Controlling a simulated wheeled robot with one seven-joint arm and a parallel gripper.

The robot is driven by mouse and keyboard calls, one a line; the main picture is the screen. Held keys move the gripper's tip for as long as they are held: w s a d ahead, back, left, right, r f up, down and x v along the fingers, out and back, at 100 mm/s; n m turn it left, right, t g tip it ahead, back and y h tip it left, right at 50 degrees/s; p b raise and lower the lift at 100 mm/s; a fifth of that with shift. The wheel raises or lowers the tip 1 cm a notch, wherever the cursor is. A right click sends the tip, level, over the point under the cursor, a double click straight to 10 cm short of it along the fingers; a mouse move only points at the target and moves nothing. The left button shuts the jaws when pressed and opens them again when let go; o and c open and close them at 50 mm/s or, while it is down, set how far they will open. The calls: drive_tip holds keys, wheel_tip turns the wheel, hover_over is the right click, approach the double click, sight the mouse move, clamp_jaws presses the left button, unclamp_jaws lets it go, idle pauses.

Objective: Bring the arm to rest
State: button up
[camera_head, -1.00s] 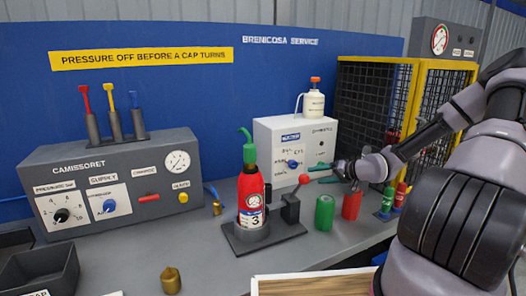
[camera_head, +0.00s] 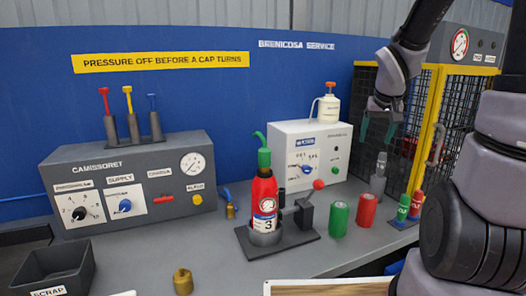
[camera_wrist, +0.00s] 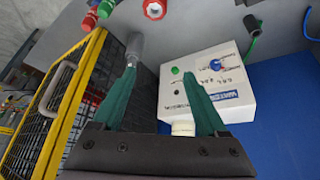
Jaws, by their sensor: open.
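My gripper (camera_head: 378,128) hangs in the air at the upper right of the head view, in front of the black mesh of the yellow-framed cage. Its green fingers are apart with nothing between them. In the wrist view my gripper (camera_wrist: 165,100) also shows two separate green fingers, with the white box (camera_wrist: 205,85) beyond them. The arm is raised, clear of the bench top (camera_head: 215,258). The red extinguisher (camera_head: 264,200), marked 3, stands upright in its dark holder on the bench, well apart from my gripper.
The yellow-framed cage (camera_head: 432,120) stands close to my arm. A white bottle (camera_head: 328,108) tops the white box (camera_head: 312,155). Green (camera_head: 339,219) and red (camera_head: 367,210) cylinders stand on the bench. A grey console (camera_head: 130,180) and the scrap bin (camera_head: 52,272) are at the left.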

drive_tip(key=s+a+r+y, duration=0.1)
drive_tip(key=s+a+r, duration=0.3)
drive_tip(key=s+r, duration=0.2)
drive_tip(key=s+a+r+m+t+y, duration=0.1)
drive_tip(key=s+a+r+y, duration=0.1)
drive_tip(key=s+r, duration=0.5)
drive_tip(key=s+a, duration=0.1)
drive_tip(key=s, duration=0.3)
drive_tip(key=shift+s+a+m+y, duration=0.15)
drive_tip(key=shift+a+m+y, duration=0.15)
drive_tip(key=shift+a, duration=0.05)
drive_tip(key=shift+t, duration=0.3)
